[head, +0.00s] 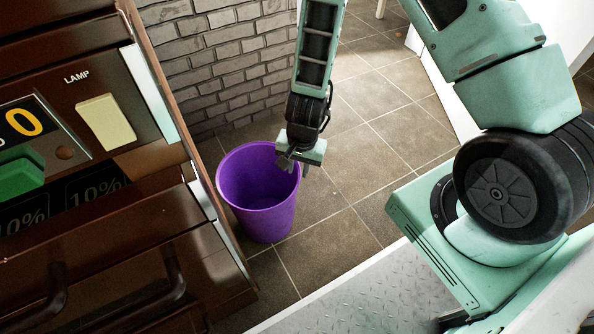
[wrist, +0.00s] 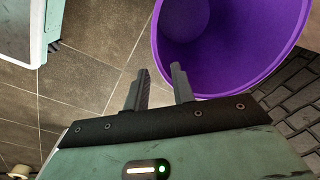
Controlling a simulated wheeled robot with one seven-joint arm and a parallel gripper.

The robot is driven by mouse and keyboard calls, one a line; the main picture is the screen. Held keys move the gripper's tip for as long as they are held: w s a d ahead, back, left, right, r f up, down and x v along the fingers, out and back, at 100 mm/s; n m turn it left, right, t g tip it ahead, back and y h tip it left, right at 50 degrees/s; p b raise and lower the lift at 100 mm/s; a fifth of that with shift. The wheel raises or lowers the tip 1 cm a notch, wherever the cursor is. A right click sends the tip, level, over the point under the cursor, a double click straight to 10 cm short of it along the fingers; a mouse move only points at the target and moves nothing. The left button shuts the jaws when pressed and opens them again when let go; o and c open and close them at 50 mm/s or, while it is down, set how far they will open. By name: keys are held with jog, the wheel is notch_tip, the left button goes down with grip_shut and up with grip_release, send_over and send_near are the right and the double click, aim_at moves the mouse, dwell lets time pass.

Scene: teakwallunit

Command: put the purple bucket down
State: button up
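The purple bucket (head: 265,212) is upright and empty-looking, and appears to stand on the tiled floor between the wooden cabinet and my base. My gripper (head: 291,165) points down at the bucket's right rim in the head view. In the wrist view the bucket (wrist: 222,85) fills the upper right, its open mouth facing the camera. My gripper (wrist: 160,78) shows two fingers apart with floor between them. The right finger overlaps the rim in the picture and the left finger is outside it. I cannot tell whether either finger touches the bucket.
The wooden cabinet (head: 125,245) with drawer handles and a lamp switch (head: 106,122) stands close on the bucket's left. A grey brick wall (head: 225,60) is behind. Tiled floor (head: 375,135) is clear to the bucket's right.

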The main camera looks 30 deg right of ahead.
jog(key=s+a+r+n+y, duration=0.1)
jog(key=s+a+r+n, duration=0.1)
jog(key=a+r+n, duration=0.45)
jog(key=s+a+r+n+y, duration=0.15)
jog(key=a+r, duration=0.25)
jog(key=r, duration=0.6)
jog(key=s+r+n+h, duration=0.2)
jog(key=s+r+n, duration=0.6)
jog(key=s+r, duration=0.4)
jog(key=shift+s+d+r+n+g, duration=0.3)
jog(key=shift+s+d+r, duration=0.05)
jog(key=shift+s, duration=0.7)
jog(key=shift+h, duration=0.25)
notch_tip(320, 180, up, 36)
jog(key=p, duration=3.6)
jog(key=shift+r, duration=0.15)
